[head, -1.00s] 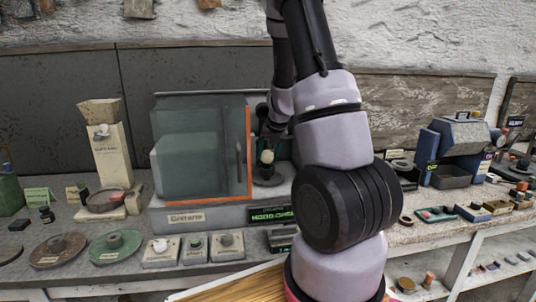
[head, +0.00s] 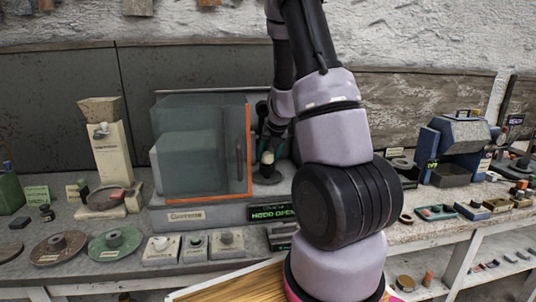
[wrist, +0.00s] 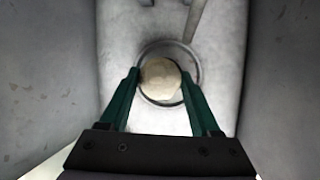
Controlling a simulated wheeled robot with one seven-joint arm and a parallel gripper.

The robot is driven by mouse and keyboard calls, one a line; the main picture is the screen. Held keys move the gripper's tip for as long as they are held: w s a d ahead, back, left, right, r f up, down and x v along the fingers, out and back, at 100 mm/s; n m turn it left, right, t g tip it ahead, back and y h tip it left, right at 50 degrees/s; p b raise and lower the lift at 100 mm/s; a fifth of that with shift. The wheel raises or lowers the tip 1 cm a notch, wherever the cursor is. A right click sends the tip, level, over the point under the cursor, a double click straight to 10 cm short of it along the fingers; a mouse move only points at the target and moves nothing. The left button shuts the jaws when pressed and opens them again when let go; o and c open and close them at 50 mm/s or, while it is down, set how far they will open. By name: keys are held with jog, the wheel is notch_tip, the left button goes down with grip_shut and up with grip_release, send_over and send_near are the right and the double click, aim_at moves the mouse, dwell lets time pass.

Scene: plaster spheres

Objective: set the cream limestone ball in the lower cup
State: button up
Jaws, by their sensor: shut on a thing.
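The cream ball (wrist: 161,78) is between the two green fingers of my gripper (wrist: 160,88) in the wrist view, and the gripper is shut on it. Behind the ball a round grey rim (wrist: 198,62) shows all around it, like a cup seen from above. I cannot tell whether the ball touches it. In the head view the pale ball (head: 268,157) shows small below my dark gripper, above a dark round base (head: 268,178). My arm hides much of the area to the right.
A glass hood (head: 200,145) with an orange edge stands close left of the ball. Grey walls (wrist: 55,75) flank my gripper on both sides in the wrist view. A green-lit sign (head: 273,214) and several small blocks line the bench front. A blue machine (head: 458,140) stands farther right.

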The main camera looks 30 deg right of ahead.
jog(key=shift+f, duration=0.35)
jog(key=o, duration=1.5)
jog(key=shift+c, duration=0.2)
jog(key=shift+r, duration=2)
